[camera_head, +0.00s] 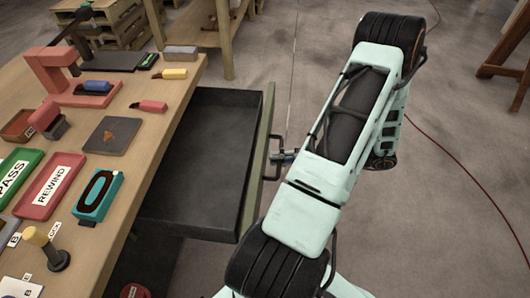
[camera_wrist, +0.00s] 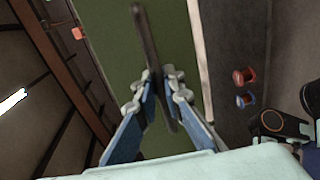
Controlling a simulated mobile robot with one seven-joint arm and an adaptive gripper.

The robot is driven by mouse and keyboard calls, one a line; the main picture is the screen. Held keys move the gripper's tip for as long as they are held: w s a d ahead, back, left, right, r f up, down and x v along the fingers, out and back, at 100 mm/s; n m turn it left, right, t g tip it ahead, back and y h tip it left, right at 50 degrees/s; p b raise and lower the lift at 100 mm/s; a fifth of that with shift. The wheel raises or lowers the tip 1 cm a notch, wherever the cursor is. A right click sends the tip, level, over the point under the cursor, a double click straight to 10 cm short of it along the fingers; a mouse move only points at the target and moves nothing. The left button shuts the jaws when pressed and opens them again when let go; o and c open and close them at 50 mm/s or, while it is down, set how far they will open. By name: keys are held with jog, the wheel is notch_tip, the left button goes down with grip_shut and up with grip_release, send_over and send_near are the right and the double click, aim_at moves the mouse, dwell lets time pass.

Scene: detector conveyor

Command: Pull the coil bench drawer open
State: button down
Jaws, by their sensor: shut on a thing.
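The coil bench drawer (camera_head: 200,165) stands pulled out from under the wooden bench, and much of its dark tray is visible. Its green front (camera_head: 257,165) faces right and carries a dark bar handle (camera_head: 270,172). My gripper (camera_head: 281,157) reaches this handle from the right, below my pale green arm. In the wrist view, my gripper (camera_wrist: 157,85) is shut on the handle (camera_wrist: 146,35), with a finger on each side of the bar. The green drawer front (camera_wrist: 110,30) lies behind it. My arm hides part of the drawer's near end.
The bench top (camera_head: 160,125) holds a green tray (camera_head: 18,172), a red tray (camera_head: 52,185), a teal box (camera_head: 97,196) and other items. A red spool (camera_wrist: 245,77) and a blue spool (camera_wrist: 245,100) show beyond the front's edge. Floor right of the drawer is mostly clear, with a red cable (camera_head: 450,165).

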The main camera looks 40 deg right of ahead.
jog(key=shift+s+d, duration=0.35)
jog(key=shift+s, duration=0.05)
jog(key=c, duration=2)
grip_release()
jog(key=shift+c, duration=0.2)
jog(key=v, duration=1.2)
